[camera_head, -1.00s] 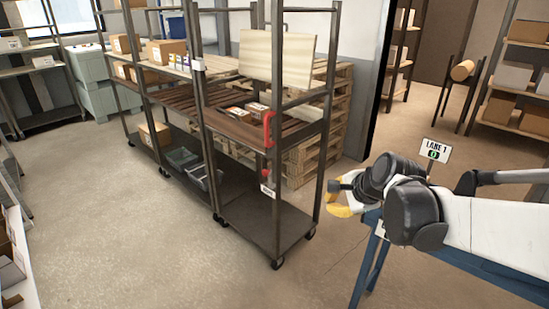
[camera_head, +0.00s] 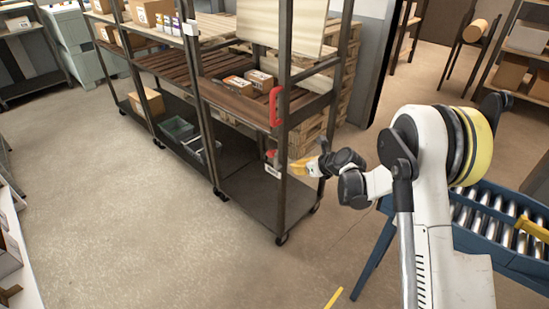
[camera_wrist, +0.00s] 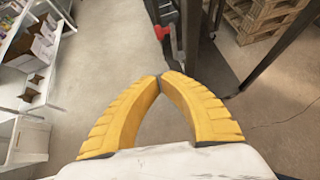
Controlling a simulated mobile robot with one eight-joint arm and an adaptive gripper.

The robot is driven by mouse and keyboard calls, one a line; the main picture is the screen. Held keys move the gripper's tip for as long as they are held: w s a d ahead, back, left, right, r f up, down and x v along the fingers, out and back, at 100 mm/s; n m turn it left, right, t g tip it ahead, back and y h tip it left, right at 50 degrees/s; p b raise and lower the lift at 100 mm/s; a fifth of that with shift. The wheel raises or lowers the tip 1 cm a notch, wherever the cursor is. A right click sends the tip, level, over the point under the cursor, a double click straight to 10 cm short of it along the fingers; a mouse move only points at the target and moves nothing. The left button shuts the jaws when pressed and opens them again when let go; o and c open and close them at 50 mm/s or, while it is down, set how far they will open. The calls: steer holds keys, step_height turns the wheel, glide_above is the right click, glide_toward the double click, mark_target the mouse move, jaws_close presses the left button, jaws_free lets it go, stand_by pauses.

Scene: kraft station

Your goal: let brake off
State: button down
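The cart (camera_head: 235,178) is a dark metal rack on casters with slatted wooden shelves. A small red brake lever (camera_head: 271,154) sits low on its near corner post, above a white label (camera_head: 272,171). The lever also shows as a red piece at the top of the wrist view (camera_wrist: 163,32). My gripper (camera_head: 297,167) has yellow fingers and is just right of the post, at about the lever's height. In the wrist view the fingertips (camera_wrist: 161,76) meet with nothing between them. The lever lies beyond the tips, apart from them in that view.
A larger red handle (camera_head: 275,106) is fixed higher on the same post. Cartons (camera_head: 238,84) lie on the cart's middle shelf. A blue roller conveyor (camera_head: 480,225) stands at the right. The floor (camera_head: 150,235) in front of the cart is open.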

steer(key=shift+s, duration=0.1)
steer(key=b, duration=0.4)
glide_toward(276, 160)
step_height(276, 160, down, 3)
steer(key=s+a, duration=0.2)
steer(key=a, duration=0.1)
steer(key=w+a+b, duration=0.1)
steer(key=w+a+r, duration=0.1)
steer(key=shift+w+a+r+b, duration=0.2)
steer(key=shift+w+a+b, duration=0.05)
steer(key=shift+a+b, duration=0.1)
steer(key=shift+d, duration=0.1)
